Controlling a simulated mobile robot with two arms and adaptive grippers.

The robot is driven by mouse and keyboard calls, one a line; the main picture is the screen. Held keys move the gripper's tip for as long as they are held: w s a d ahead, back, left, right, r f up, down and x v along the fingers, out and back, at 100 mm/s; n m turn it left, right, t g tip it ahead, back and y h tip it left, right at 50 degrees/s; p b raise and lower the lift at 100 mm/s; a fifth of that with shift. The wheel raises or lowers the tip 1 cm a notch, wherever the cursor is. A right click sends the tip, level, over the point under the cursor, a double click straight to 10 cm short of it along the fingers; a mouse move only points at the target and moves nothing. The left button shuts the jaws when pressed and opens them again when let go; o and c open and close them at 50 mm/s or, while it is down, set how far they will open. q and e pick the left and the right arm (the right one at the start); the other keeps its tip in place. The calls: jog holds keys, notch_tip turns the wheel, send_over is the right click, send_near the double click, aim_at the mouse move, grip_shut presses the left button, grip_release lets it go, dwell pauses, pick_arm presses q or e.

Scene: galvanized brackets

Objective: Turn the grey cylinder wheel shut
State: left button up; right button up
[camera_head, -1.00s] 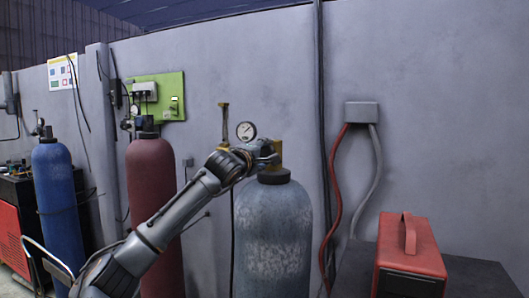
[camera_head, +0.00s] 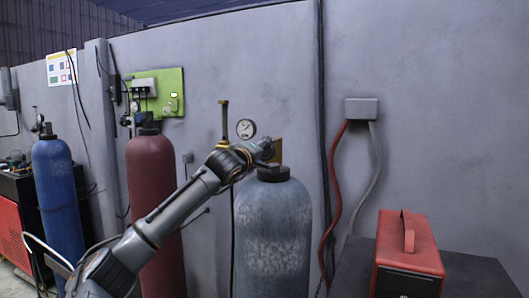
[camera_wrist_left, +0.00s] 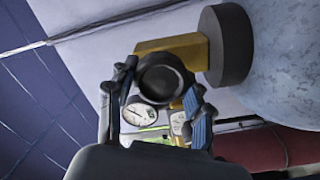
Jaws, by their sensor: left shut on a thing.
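The grey cylinder (camera_head: 272,240) stands upright against the wall in the head view. Its dark collar (camera_head: 273,173) and brass valve (camera_head: 277,150) are on top. My left gripper (camera_head: 268,148) is at the valve, with the wheel mostly hidden behind it in that view. In the left wrist view the dark round wheel (camera_wrist_left: 160,79) sits between the fingers of the left gripper (camera_wrist_left: 162,90), which is shut on it. The brass valve body (camera_wrist_left: 178,50) and the collar (camera_wrist_left: 228,45) show beside it. My right gripper is not in view.
A pressure gauge (camera_head: 246,128) and an upright brass pipe (camera_head: 224,120) are just left of the valve. A dark red cylinder (camera_head: 152,185) and a blue cylinder (camera_head: 57,195) stand further left. A red box (camera_head: 409,250) sits on a dark surface at right.

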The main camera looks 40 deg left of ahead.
pick_arm(q)
jog(key=o, duration=1.2)
jog(key=shift+v, duration=5.95)
